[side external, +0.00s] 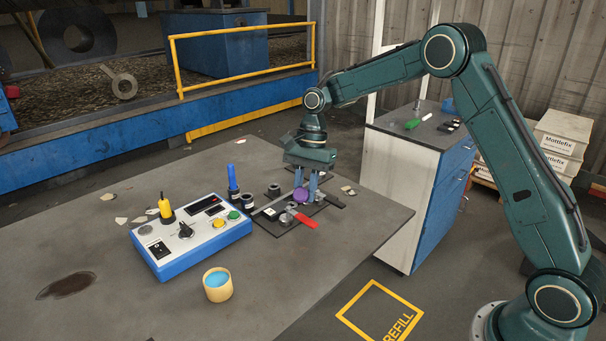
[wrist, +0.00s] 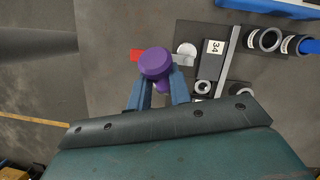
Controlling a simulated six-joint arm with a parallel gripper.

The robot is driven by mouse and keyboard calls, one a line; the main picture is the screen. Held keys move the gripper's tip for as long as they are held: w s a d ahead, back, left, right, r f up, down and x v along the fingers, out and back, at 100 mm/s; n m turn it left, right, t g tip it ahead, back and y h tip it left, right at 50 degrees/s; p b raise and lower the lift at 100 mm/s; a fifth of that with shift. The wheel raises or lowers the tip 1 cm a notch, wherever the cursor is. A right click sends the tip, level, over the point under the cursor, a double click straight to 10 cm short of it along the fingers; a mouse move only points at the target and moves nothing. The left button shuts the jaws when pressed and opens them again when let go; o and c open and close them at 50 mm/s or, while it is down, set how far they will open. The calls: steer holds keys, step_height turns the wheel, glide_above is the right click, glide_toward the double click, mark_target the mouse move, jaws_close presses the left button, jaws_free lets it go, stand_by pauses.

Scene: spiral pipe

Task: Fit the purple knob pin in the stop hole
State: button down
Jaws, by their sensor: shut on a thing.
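The purple knob pin (side external: 301,196) is held between the fingers of my gripper (side external: 306,186), just above the dark fixture plate. In the wrist view its round knob (wrist: 155,63) sits at the fingertips of my gripper (wrist: 157,84), with a short purple part showing below the knob. My gripper is shut on it. I cannot make out the stop hole; the knob and fingers cover part of the fixture.
A blue-and-white control box (side external: 190,236), an orange cup of blue liquid (side external: 217,285) and a blue-handled tool in a dark holder (side external: 233,185) stand left of the fixture. Dark rings (wrist: 264,39) lie beside it. The table's front area (side external: 320,265) is clear.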

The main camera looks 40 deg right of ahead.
steer(key=m+y, duration=0.1)
steer(key=w+m+y, duration=0.1)
steer(key=m, duration=0.1)
steer(key=shift+w+d+r+t, duration=0.1)
steer(key=shift+w+d+t, duration=0.1)
steer(key=shift+t, duration=0.2)
steer(key=w+d+r+m+t, duration=0.1)
steer(key=w+d+m+t, duration=0.1)
steer(key=m+t, duration=0.3)
steer(key=w+d+r+m+t+y, duration=0.1)
steer(key=w+d+m+t, duration=0.1)
steer(key=m+t, duration=0.4)
steer(key=shift+w+r+m, duration=0.3)
steer(key=shift+w+m, duration=0.45)
steer(key=shift+m, duration=0.05)
steer(key=shift+s+f, duration=0.1)
steer(key=shift+f, duration=2.7)
steer(key=shift+m+t, duration=0.3)
steer(key=shift+m, duration=0.1)
